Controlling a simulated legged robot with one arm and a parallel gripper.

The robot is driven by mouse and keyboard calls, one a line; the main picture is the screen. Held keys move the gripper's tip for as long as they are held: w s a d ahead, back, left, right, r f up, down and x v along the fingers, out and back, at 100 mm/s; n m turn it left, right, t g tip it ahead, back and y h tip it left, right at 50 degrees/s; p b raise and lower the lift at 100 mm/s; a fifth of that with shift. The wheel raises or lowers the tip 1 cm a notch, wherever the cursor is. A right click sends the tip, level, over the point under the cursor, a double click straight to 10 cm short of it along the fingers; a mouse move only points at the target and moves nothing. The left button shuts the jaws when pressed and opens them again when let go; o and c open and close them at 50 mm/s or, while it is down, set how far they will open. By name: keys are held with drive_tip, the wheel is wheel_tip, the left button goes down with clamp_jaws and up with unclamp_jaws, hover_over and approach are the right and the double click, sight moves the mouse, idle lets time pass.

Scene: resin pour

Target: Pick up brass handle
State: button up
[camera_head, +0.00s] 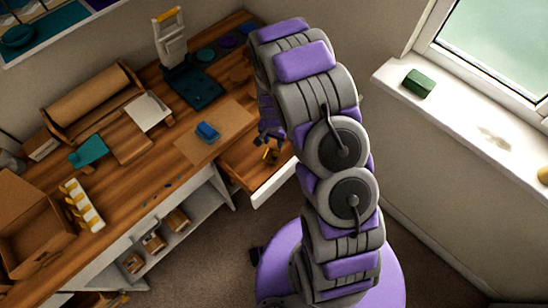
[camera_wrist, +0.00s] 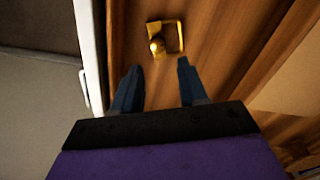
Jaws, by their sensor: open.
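The brass handle (camera_wrist: 180,38) is a square gold loop with a round knob at its left. It lies on brown wood near the top of the wrist view. In the head view a small gold piece, seemingly the handle (camera_head: 267,154), shows in the open drawer (camera_head: 262,196). My gripper (camera_wrist: 158,67) is open and empty, its two dark fingers apart. The handle lies just beyond the fingertips, between their lines, and is not touched. In the head view my gripper (camera_head: 268,136) is partly hidden by my arm, above the drawer.
The drawer's white front (camera_wrist: 88,50) runs close to the left of my fingers. The workbench (camera_head: 135,185) holds a blue block (camera_head: 207,131) on a brown board, a cardboard box (camera_head: 35,235) and a dark stand (camera_head: 190,85). A window sill (camera_head: 455,118) is at the right.

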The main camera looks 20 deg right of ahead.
sight(275, 154)
wheel_tip(275, 154, down, 6)
drive_tip(key=shift+s+f+b, duration=0.1)
drive_tip(key=shift+b, duration=0.45)
drive_tip(key=shift+d+f+b, duration=0.15)
drive_tip(key=shift+f+b, duration=0.3)
drive_tip(key=shift+f, duration=0.95)
drive_tip(key=shift+d+f+b, duration=0.1)
drive_tip(key=shift+f+b, duration=0.3)
drive_tip(key=shift+f, duration=0.95)
drive_tip(key=shift+r, duration=0.1)
clamp_jaws()
